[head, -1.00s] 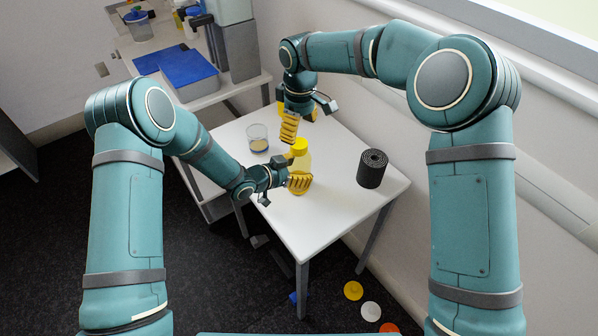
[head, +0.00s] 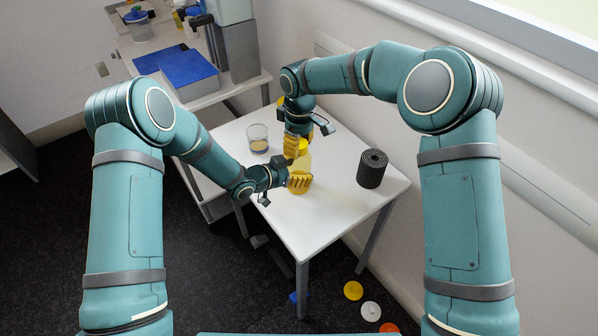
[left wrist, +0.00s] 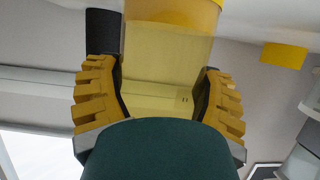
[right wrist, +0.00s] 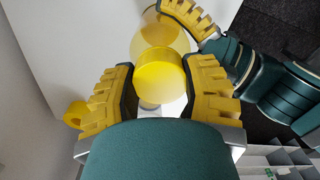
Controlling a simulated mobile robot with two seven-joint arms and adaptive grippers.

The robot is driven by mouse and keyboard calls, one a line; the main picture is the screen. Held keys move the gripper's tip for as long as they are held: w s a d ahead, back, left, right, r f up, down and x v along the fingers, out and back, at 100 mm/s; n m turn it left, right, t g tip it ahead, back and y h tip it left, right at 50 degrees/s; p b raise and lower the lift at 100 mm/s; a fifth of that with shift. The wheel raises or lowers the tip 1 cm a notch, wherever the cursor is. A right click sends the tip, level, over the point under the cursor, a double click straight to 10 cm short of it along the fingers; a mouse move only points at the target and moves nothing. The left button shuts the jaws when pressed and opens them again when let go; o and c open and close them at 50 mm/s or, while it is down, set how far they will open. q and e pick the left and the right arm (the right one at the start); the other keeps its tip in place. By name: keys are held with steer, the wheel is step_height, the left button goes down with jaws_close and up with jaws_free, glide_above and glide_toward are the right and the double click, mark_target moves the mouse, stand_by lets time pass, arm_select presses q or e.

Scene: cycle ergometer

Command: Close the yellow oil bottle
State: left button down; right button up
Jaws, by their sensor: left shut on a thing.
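The yellow oil bottle (head: 304,163) stands upright on the white table. My left gripper (head: 298,183) is shut around the bottle's body from the left. The yellow cap (head: 302,147) is at the bottle's top; I cannot tell whether it is fully seated. My right gripper (head: 293,152) points down at the cap from above. In the right wrist view the cap (right wrist: 160,78) lies between my right gripper's parted fingers (right wrist: 160,82). Contact there is unclear.
A glass (head: 258,138) stands left of the bottle, and a black rolled mat (head: 372,168) stands to the right. Another yellow object (right wrist: 75,114) is behind my right gripper. Yellow (head: 353,290), white (head: 371,311) and orange discs lie on the floor. The table's front (head: 310,225) is clear.

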steer(key=shift+c, duration=0.3)
steer(key=o, duration=1.3)
step_height(320, 180, up, 12)
arm_select(q)
jaws_free()
